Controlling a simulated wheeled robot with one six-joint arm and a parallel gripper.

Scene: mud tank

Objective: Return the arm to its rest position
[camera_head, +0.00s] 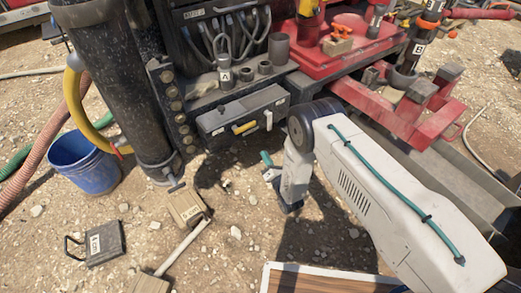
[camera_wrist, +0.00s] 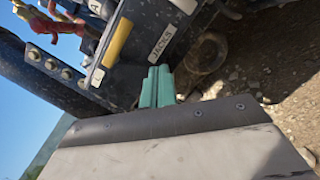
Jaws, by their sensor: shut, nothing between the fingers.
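My gripper (camera_head: 267,160) is at the end of my bent white arm, low over the dirt in front of the grey box (camera_head: 240,118) with a yellow handle. Its teal fingers are together and empty. In the wrist view my gripper (camera_wrist: 157,86) points at the dark box front (camera_wrist: 150,30), which carries a label reading JACKS and a yellow handle (camera_wrist: 117,42). The wrist view is tilted. I cannot tell the exact gap between the fingertips and the box, and no contact shows.
A black column (camera_head: 115,80) stands left of the box, with a blue bucket (camera_head: 82,163) beside it. A red deck (camera_head: 345,45) and red frame (camera_head: 400,110) lie behind my arm. A black case (camera_head: 97,243) and a mallet (camera_head: 185,205) lie on the dirt.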

